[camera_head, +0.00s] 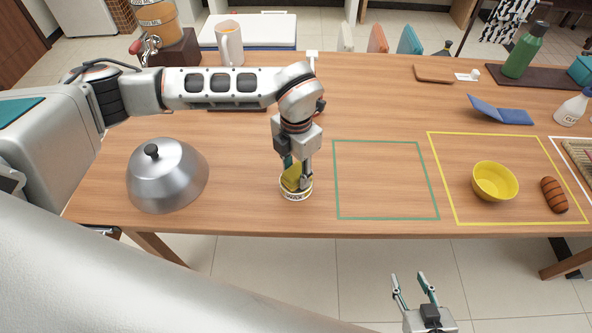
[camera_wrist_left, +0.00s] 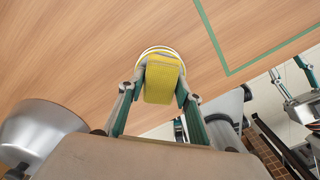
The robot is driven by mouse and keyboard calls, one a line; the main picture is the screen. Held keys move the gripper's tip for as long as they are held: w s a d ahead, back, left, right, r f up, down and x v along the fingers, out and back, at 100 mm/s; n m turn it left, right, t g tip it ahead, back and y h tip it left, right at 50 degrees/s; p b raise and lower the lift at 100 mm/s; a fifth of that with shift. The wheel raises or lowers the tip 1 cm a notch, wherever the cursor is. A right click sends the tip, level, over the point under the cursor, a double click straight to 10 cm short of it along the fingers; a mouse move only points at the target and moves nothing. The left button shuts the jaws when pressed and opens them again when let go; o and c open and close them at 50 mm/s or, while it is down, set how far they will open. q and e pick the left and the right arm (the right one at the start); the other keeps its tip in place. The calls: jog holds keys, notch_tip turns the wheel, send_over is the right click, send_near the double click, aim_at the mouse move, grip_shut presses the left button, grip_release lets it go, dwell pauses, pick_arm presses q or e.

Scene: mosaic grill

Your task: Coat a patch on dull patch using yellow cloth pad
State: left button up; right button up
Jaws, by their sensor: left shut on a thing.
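My left gripper (camera_head: 297,181) is shut on the yellow cloth pad (camera_head: 290,178), which hangs between its fingers. In the left wrist view the pad (camera_wrist_left: 162,82) is held between both fingertips, with a round light-rimmed tin (camera_wrist_left: 158,49) behind it. In the head view the pad is at the mouth of this tin (camera_head: 296,194), near the table's front edge. Whether the pad touches its contents is hidden. My right gripper (camera_head: 411,279) is open and empty, in front of the table. I cannot make out a dull patch on the wood.
A metal dome lid (camera_head: 168,180) stands left of the tin. A green outline (camera_head: 385,218) to its right encloses bare wood. A yellow outline (camera_head: 445,222) holds a yellow bowl (camera_head: 494,181) and a brown sausage-shaped item (camera_head: 554,195). A blue folded item (camera_head: 500,111) lies farther back.

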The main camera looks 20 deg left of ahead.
aim_at(296, 171)
dwell(0.4)
pick_arm(q)
jog(key=shift+r+p, duration=1.3)
jog(key=shift+r, duration=0.65)
jog(key=shift+r+p, duration=0.9)
jog(key=shift+r, duration=0.65)
